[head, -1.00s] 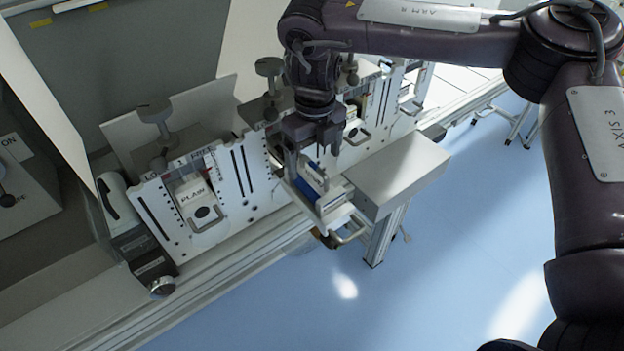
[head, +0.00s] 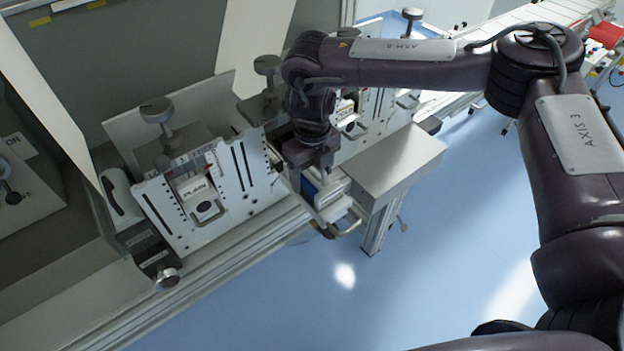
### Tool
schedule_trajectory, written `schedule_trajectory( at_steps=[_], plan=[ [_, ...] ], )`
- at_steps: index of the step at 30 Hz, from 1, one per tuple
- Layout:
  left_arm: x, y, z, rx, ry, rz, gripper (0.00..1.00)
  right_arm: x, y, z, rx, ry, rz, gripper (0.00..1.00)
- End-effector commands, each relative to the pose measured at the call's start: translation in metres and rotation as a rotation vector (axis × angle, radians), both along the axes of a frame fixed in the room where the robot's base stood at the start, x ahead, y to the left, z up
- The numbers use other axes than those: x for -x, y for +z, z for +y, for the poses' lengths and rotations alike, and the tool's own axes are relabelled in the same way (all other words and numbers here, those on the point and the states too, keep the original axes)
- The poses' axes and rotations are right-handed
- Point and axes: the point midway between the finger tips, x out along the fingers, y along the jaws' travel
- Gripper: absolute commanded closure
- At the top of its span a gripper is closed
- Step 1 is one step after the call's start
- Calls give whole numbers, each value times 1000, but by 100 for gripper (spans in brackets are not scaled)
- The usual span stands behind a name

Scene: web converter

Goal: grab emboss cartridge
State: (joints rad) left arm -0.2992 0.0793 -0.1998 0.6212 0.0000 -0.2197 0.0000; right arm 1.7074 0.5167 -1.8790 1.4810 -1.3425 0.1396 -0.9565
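A blue and white cartridge (head: 315,188) sits in a pulled-out drawer (head: 336,212) with a curved metal handle, on the front of the machine. I cannot read its label, so I cannot tell if it is the emboss one. My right gripper (head: 311,170) points down right over this cartridge. Its fingertips are at the cartridge's top and partly hidden, so I cannot tell whether they are open or shut on it. Another cartridge, marked PLAIN (head: 196,190), sits in the slotted station to the left. My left gripper is out of view.
A grey box-like block (head: 398,165) stands just right of the drawer. Knobs on posts (head: 157,110) rise above the slotted plates (head: 240,172). A rail runs along the machine front; blue floor (head: 270,310) in front is clear.

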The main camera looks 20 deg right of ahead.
Motion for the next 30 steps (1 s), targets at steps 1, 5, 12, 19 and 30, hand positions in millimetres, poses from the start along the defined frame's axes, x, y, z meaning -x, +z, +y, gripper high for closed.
schedule_trajectory(
  at_steps=[1,5,12,19,30],
  plan=[
    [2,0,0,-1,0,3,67,0,0,0,0,0,0,39],
    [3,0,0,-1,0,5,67,0,0,0,0,0,0,56],
    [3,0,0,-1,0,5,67,-1,1,0,-1,0,-2,78],
    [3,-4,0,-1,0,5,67,-1,6,0,-1,0,-4,78],
    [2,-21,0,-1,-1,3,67,-2,73,1,0,2,-9,78]
  ],
)
